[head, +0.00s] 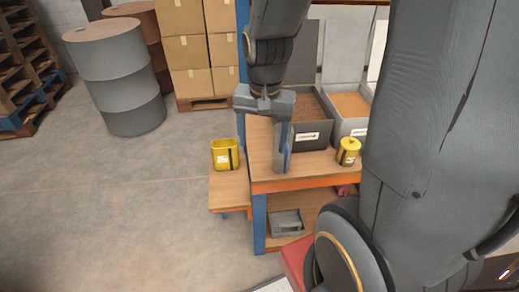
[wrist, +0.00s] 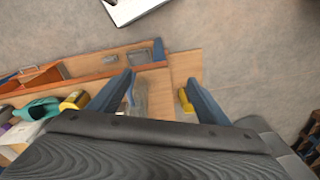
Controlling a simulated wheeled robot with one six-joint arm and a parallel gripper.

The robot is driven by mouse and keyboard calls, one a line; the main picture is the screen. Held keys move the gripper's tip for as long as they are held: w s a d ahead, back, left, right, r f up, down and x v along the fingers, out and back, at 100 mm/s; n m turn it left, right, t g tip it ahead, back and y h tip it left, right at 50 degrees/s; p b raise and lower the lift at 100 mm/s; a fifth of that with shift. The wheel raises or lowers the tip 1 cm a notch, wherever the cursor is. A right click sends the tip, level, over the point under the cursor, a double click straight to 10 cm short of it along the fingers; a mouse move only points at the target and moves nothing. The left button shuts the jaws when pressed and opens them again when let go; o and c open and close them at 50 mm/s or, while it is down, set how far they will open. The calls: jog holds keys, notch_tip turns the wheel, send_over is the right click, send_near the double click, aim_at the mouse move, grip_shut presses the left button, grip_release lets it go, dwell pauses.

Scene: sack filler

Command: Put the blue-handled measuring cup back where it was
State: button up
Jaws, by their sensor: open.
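My gripper (head: 283,172) is open, fingers pointing down over the left end of the wooden bench (head: 262,168). In the wrist view its two blue fingers are wide apart, with bench top showing between them. A grey, blurred shape (wrist: 139,97) lies between the fingers there; I cannot tell whether it is the measuring cup. No blue handle can be made out for sure in either view. A yellow tub (head: 225,154) stands on the lower side table (head: 228,190), left of my gripper; it also shows in the wrist view (wrist: 185,101) by the right finger.
A yellow lidded canister (head: 348,150) stands on the bench, right of my gripper. Behind are a bin of brown grains (head: 312,140) and a bin of orange material (head: 350,104). A grey tray (head: 287,222) sits on the lower shelf.

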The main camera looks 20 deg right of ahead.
jog(key=s+n, duration=0.1)
jog(key=n, duration=0.1)
jog(key=s+a+n, duration=0.1)
jog(key=n, duration=0.1)
jog(key=s+a+n, duration=0.1)
jog(key=n, duration=0.2)
jog(key=shift+s+a+r, duration=0.1)
jog(key=shift+s+a, duration=0.1)
jog(key=shift+s, duration=0.2)
dwell(0.7)
